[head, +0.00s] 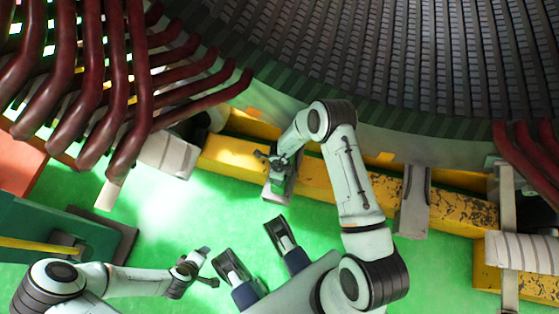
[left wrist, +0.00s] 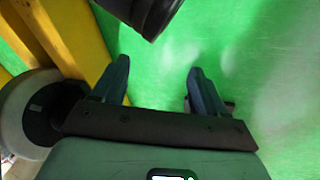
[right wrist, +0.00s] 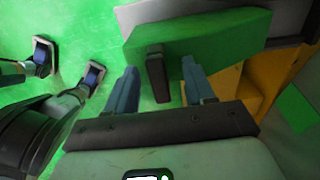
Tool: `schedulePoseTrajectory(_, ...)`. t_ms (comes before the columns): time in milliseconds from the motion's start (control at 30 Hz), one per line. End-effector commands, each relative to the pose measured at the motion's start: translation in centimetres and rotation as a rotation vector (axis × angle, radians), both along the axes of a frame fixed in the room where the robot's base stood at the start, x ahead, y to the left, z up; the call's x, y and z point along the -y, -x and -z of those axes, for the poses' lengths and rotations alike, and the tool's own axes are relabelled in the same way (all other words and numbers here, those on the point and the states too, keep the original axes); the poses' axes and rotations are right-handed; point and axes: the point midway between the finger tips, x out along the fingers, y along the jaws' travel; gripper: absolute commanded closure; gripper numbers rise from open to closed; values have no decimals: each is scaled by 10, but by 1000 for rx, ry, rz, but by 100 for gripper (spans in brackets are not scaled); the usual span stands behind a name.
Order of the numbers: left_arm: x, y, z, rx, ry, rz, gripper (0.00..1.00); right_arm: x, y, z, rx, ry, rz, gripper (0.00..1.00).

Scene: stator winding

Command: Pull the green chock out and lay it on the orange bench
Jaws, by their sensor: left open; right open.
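The green chock (right wrist: 200,45) is a green block with a dark brown tab (right wrist: 157,75) sticking out, in the right wrist view. My right gripper (right wrist: 160,80) is open, its fingers on either side of the tab; I cannot tell if they touch it. In the head view my right gripper (head: 277,160) is at the yellow beam and mostly hides the chock. My left gripper (head: 203,268) is open and empty over the green floor; it also shows in the left wrist view (left wrist: 158,75). An orange surface (head: 18,165) at the head view's left edge may be the bench.
The yellow beam (head: 235,157) runs below the large grey stator (head: 330,45). Dark red coil bars (head: 92,80) hang over the upper left. A dark green box (head: 45,225) stands at left. Green floor (head: 160,215) is clear between. A grey bracket (head: 414,200) stands on the right.

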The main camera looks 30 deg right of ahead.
Motion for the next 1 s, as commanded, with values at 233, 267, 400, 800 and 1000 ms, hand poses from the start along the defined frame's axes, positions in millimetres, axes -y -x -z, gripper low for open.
schedulePoseTrajectory(233,7,12,-11,-32,16,13,27,1,-1,-29,3,0,2,47)
schedulePoseTrajectory(267,8,15,-13,-38,20,17,27,1,-1,-36,3,0,2,47)
schedulePoseTrajectory(400,17,32,-26,-82,41,34,27,1,-1,-70,5,0,2,47)
schedulePoseTrajectory(800,33,66,-49,-174,86,72,27,1,0,-131,1,1,0,47)
schedulePoseTrajectory(1000,34,69,-50,-181,89,75,27,0,0,-134,0,0,0,47)
